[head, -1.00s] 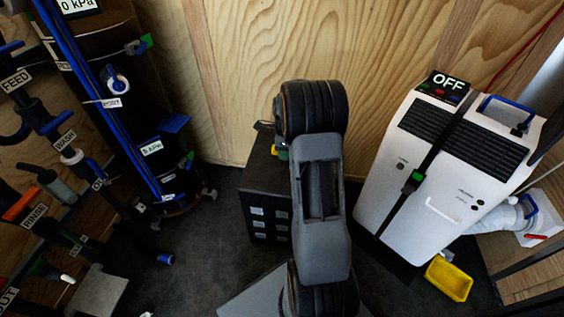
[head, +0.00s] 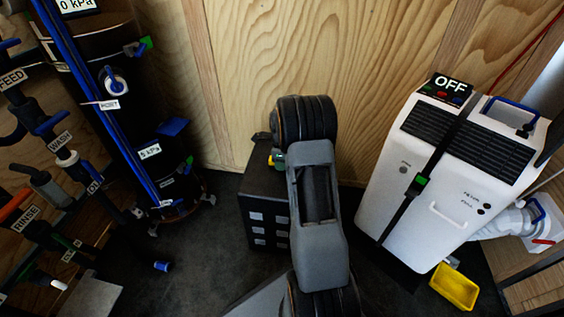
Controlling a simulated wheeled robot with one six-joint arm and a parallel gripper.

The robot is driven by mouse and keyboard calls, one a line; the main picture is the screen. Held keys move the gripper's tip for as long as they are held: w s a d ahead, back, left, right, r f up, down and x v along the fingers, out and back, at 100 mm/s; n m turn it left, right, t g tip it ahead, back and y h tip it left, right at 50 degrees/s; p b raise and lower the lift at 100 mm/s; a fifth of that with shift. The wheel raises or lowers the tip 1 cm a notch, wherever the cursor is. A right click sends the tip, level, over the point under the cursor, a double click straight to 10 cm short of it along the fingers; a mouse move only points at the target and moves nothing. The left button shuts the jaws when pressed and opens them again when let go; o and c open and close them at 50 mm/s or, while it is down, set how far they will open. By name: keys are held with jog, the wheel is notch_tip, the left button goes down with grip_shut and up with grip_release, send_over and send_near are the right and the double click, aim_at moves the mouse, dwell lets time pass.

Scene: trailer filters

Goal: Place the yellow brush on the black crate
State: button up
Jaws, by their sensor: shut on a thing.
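The black crate (head: 262,208) stands on the dark floor left of my arm, with small pale labels on its front. My arm's joint covers its right side. A small yellow piece (head: 270,160), which looks like part of the yellow brush, shows at the left edge of my arm, just over the crate's top. The rest of it is hidden. A little of my gripper (head: 280,159) shows beside it, below the arm's black joint, and appears shut on it. The fingertips are hidden. I cannot tell whether the brush touches the crate.
A white machine (head: 440,175) with an OFF display (head: 447,88) stands at the right. A yellow tray (head: 455,288) lies on the floor by its foot. Dark columns and labelled pipes (head: 60,145) fill the left. A wooden wall (head: 240,60) closes the back. Floor left of the crate is clear.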

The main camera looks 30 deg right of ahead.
jog(key=o, duration=0.9)
jog(key=shift+f, duration=0.1)
notch_tip(320, 180, up, 11)
jog(key=p, duration=0.4)
jog(key=s+a+r+n, duration=0.3)
jog(key=a+r+n, duration=0.3)
jog(key=a, duration=0.1)
jog(key=shift+s+a+r+n+t+p, duration=0.1)
jog(key=shift+s+a+r+n+t, duration=0.4)
jog(key=shift+s+a+n, duration=2.55)
jog(key=shift+s+a+r+n+t+p, duration=0.1)
jog(key=shift+s+a+r+n+t, duration=0.4)
jog(key=shift+s+a+n, duration=2.1)
jog(key=shift+s+a+r+n+t+p, duration=0.1)
jog(key=shift+s+a+r+n+t, duration=0.4)
jog(key=shift+s+a+n, duration=2.3)
jog(key=d+n, duration=0.1)
jog(key=n, duration=0.1)
jog(key=d+n, duration=0.1)
jog(key=n, duration=0.1)
jog(key=shift+s+d+r, duration=0.1)
jog(key=shift+s+r, duration=0.05)
jog(key=shift+r, duration=0.05)
